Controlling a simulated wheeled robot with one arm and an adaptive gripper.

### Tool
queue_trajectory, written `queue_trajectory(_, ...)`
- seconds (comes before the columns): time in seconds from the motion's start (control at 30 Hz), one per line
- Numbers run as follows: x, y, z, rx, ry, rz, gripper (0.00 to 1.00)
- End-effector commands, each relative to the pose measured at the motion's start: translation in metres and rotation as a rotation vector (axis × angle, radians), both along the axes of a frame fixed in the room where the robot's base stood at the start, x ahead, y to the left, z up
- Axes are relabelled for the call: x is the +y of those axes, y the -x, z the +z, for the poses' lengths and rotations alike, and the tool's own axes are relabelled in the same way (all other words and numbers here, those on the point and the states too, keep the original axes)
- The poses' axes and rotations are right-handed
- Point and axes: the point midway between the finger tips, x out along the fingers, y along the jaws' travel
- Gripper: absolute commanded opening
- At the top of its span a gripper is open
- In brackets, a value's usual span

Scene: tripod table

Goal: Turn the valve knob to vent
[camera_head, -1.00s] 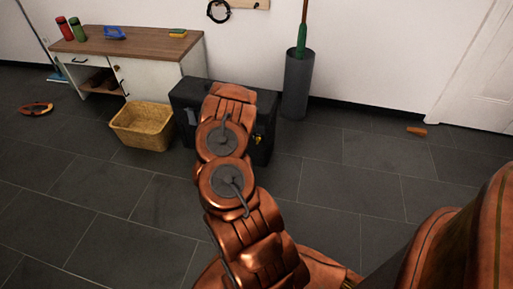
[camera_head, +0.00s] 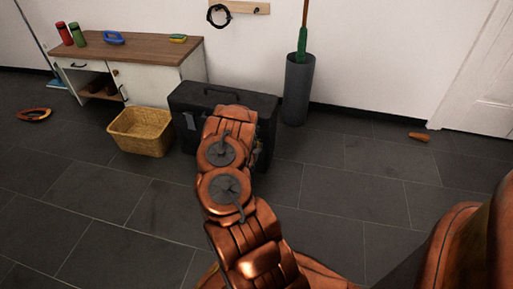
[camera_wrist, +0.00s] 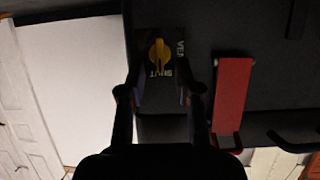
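In the wrist view, a yellow valve knob (camera_wrist: 158,53) sits on a small dark label plate with pale lettering, on the face of a black case (camera_wrist: 275,88). The lettering is partly readable as "VENT" and "SHUT". My gripper (camera_wrist: 160,78) is open, its two dark fingers either side of the knob's lower part in the picture. I cannot tell whether they touch it. In the head view the black case (camera_head: 190,98) stands on the floor, partly behind my arm. My gripper and the knob are hidden there.
A red strap or lever (camera_wrist: 232,95) lies right of the fingers in the wrist view. A wicker basket (camera_head: 141,132) stands left of the case, and a dark bin (camera_head: 298,90) right of it. A wooden-topped cabinet (camera_head: 125,48) is behind. Floor to the right is mostly clear.

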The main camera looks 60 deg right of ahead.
Motion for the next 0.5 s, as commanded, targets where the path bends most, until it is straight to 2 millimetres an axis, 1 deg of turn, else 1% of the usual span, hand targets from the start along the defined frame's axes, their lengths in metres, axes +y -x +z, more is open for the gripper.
queue_trajectory(0.03,-0.0042,-0.0011,-0.0031,-0.001,0.002,0.0,0.33)
queue_trajectory(0.17,-0.011,-0.0034,-0.0037,-0.002,0.004,0.0,0.33)
queue_trajectory(0.43,-0.0117,-0.0038,-0.0038,-0.001,0.002,0.0,0.33)
queue_trajectory(0.5,-0.0116,-0.0038,-0.0039,-0.001,0.002,0.0,0.26)
